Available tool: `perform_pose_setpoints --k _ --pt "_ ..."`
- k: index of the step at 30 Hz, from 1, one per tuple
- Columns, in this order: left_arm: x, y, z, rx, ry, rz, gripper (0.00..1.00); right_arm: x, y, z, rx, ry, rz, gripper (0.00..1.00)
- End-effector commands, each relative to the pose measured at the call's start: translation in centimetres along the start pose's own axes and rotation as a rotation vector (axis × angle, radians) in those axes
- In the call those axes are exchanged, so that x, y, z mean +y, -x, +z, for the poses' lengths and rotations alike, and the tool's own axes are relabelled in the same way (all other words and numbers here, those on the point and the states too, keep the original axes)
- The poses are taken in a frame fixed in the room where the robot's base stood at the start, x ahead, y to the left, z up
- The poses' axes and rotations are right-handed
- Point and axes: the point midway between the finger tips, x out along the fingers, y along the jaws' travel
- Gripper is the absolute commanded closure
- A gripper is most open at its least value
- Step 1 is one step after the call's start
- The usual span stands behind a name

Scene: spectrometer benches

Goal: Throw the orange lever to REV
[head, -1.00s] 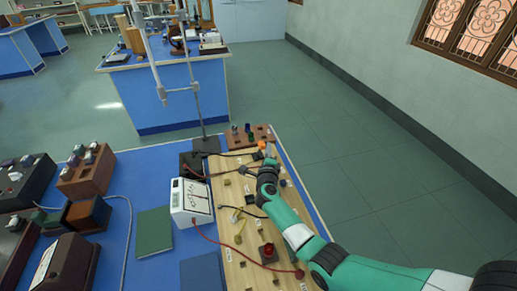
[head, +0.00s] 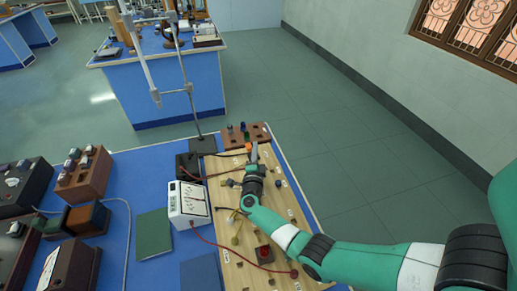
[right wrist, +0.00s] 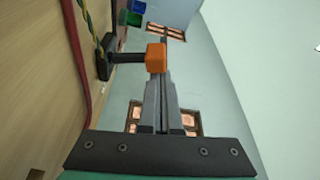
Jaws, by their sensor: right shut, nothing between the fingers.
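The orange lever (head: 248,147) is near the far end of the wooden board (head: 233,267). In the right wrist view the lever's orange knob (right wrist: 156,57) sits on a dark stem that comes from a black base (right wrist: 103,57) on the board. My right gripper (head: 254,150) is shut and empty. Its fingertips (right wrist: 162,50) are right beside the orange knob and overlap it in the wrist view; I cannot tell whether they touch. The REV marking cannot be read. My left gripper is not in view.
A white meter (head: 188,204) stands left of the board. A red wire and a twisted yellow-green wire (right wrist: 92,22) run near the lever base. A wooden block with coloured pieces (head: 230,138) is behind the lever. A stand with a rod (head: 190,105) rises at the back left.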

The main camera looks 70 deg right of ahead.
Motion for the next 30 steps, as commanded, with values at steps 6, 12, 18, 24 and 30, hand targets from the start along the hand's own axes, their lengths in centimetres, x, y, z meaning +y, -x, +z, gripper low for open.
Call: perform_pose_setpoints --k 6,12,18,24,30 --pt "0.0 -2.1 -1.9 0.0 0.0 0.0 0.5 -3.8 -0.2 -0.6 0.0 -0.001 -0.002 1.0" --pt "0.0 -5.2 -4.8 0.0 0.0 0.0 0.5 -7.7 2.7 -2.3 -0.002 0.0 -0.001 1.0" --pt "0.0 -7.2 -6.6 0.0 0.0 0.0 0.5 -10.3 6.2 -4.0 -0.004 0.002 0.0 1.0" --pt "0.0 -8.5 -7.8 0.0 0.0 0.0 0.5 -11.9 10.1 -5.6 -0.004 0.0 0.0 1.0" --pt "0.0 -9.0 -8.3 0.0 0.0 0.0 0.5 -12.6 12.2 -6.5 -0.002 0.001 0.0 1.0"
